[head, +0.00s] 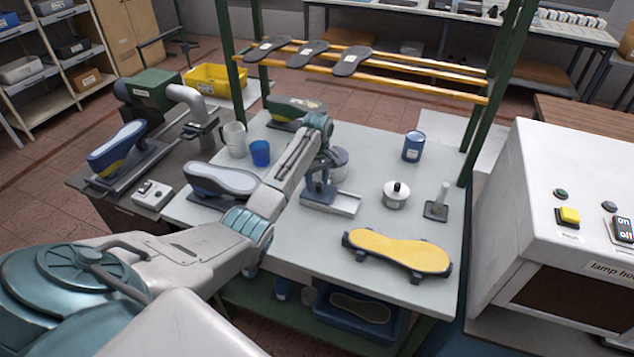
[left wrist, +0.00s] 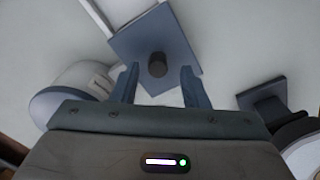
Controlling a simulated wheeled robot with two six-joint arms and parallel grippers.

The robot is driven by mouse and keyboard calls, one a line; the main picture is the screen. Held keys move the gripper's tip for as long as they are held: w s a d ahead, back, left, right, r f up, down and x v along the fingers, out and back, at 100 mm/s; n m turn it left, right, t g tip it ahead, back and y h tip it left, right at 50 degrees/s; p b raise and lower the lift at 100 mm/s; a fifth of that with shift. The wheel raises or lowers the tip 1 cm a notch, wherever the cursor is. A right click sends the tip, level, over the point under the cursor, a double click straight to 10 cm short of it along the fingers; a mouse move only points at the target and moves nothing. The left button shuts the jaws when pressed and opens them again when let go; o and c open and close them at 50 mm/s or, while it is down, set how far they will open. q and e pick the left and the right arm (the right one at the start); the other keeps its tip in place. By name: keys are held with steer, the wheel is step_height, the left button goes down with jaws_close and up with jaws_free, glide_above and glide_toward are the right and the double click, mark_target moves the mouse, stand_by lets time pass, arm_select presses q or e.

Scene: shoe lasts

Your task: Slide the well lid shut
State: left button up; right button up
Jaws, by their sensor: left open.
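The well lid (left wrist: 150,35) is a blue-grey square plate with a short dark round knob (left wrist: 157,65), seen in the left wrist view. In the head view the lid (head: 312,197) sits at the left part of a low pale rail base (head: 345,204) on the table. My left gripper (left wrist: 159,72) is open, its two fingers on either side of the knob with gaps beside it; I cannot tell whether they touch the lid. In the head view my left gripper (head: 321,184) hangs down over the lid and partly hides it. My right gripper is not in view.
A round tin (head: 338,163) stands close behind the gripper. A shoe last (head: 222,180) and blue cup (head: 260,153) are left.

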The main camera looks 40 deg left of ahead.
mark_target(317, 184)
arm_select(q)
step_height(317, 184, up, 10)
steer(key=b, duration=0.3)
steer(key=shift+a, duration=0.15)
steer(key=shift+f, duration=0.1)
